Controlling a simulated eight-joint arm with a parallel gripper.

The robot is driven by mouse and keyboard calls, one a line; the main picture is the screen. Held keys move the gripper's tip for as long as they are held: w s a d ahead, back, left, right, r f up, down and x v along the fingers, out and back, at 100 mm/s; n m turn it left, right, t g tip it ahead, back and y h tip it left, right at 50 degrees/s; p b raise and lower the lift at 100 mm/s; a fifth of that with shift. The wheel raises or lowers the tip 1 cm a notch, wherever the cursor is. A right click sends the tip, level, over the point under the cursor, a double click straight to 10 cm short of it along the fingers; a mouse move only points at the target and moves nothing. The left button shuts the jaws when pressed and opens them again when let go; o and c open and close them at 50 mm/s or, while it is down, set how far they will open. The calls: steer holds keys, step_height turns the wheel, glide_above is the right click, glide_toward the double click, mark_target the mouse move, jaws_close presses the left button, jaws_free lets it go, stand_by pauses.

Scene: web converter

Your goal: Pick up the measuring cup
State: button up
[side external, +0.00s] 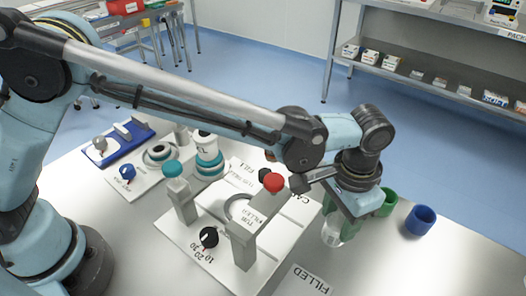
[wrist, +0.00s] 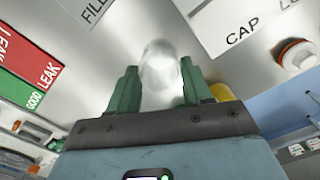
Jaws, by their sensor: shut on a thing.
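My gripper (side external: 338,216) is at the right part of the white table, near its far edge, pointing down. In the wrist view, its two green fingers (wrist: 160,88) are shut on a clear, whitish rounded vessel, which I take as the measuring cup (wrist: 160,62). In the side view the cup (side external: 332,235) shows below the fingers, partly hidden by the gripper. I cannot tell whether it touches the table.
A green cup (side external: 388,203) and a blue cup (side external: 420,220) stand just right of my gripper. A white station with a red-topped post (side external: 273,182) and black knob (side external: 208,238) stands to the left. A FILLED label (side external: 310,281) lies in front. A yellow thing (wrist: 222,92) shows beside the fingers.

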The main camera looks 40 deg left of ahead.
steer(key=shift+r, duration=2.55)
steer(key=shift+r, duration=0.1)
